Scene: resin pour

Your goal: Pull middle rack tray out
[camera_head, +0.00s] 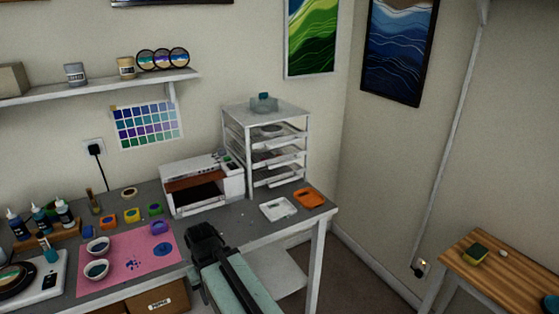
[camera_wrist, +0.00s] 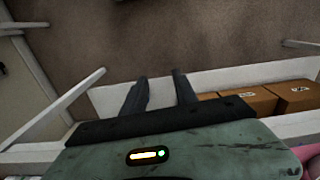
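A white rack (camera_head: 237,122) with several stacked trays stands at the back right of the desk, near the wall corner. Its middle tray (camera_head: 283,156) sits inside the frame, with one tray above it and one below. My gripper (camera_head: 204,232) is near the desk's front edge, in front of and to the left of the rack, apart from it. In the wrist view my gripper (camera_wrist: 159,76) has its two dark fingers apart with nothing between them. The rack does not show in the wrist view.
A white printer-like machine (camera_head: 200,182) stands left of the rack. A white tray (camera_head: 278,209) and an orange tray (camera_head: 309,198) lie before the rack. A pink mat (camera_head: 115,275) with bowls lies left. Cardboard boxes (camera_wrist: 255,98) sit below the desk.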

